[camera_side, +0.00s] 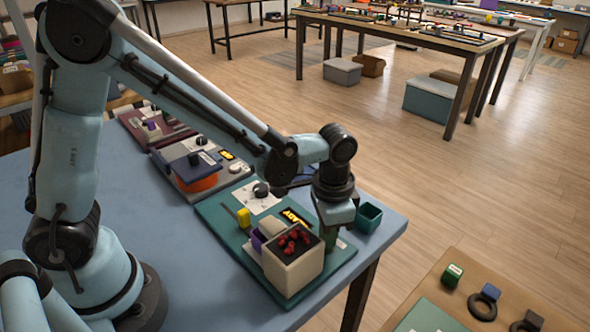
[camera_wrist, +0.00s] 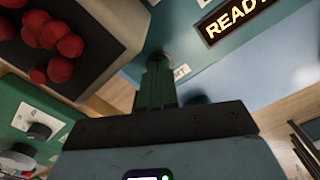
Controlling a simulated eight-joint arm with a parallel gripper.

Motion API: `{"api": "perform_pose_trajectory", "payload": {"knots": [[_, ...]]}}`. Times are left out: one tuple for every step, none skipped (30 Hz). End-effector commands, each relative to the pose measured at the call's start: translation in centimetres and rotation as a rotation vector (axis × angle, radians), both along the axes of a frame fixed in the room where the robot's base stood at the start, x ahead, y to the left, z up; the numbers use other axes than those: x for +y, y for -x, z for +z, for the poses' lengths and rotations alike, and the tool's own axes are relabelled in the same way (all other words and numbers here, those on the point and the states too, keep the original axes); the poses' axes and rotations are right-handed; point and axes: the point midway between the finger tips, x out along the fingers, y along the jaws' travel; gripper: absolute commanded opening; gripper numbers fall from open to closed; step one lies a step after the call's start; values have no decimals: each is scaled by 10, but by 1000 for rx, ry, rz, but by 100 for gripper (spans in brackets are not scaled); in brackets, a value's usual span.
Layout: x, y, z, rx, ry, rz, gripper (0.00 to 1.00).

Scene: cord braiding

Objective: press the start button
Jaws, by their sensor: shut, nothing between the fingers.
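The teal machine panel (camera_side: 222,215) lies on the blue table, with a lit display (camera_side: 296,217) that reads READY in the wrist view (camera_wrist: 236,20). My gripper (camera_side: 333,246) points down over the panel's right part, its fingers shut and empty. In the wrist view its fingertips (camera_wrist: 160,62) are beside a white label (camera_wrist: 182,72), of which only the ending "RT" shows. A small round grey piece (camera_wrist: 161,55), possibly the start button, shows at the fingertips, mostly hidden by them. I cannot tell whether they touch.
A beige box (camera_side: 290,270) with red balls stands close left of my gripper; the balls also show in the wrist view (camera_wrist: 52,38). A teal open cup (camera_side: 368,216) stands to the right. A dark knob (camera_side: 261,189) and a yellow piece (camera_side: 243,217) are on the panel.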

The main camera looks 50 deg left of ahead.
Motion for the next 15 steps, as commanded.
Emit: {"api": "perform_pose_trajectory", "payload": {"knots": [[0,0,-1,0,0,0,0],[0,0,-2,0,0,0,0],[0,0,-2,0,0,0,0],[0,0,-3,0,0,0,0],[0,0,-4,0,0,0,0],[0,0,-4,0,0,0,0],[0,0,-4,0,0,0,0],[0,0,-4,0,0,0,0],[0,0,-4,0,0,0,0],[0,0,-4,0,0,0,0],[0,0,-4,0,0,0,0],[0,0,-4,0,0,0,0],[0,0,-4,0,0,0,0],[0,0,-3,0,0,0,0],[0,0,-2,0,0,0,0]]}}
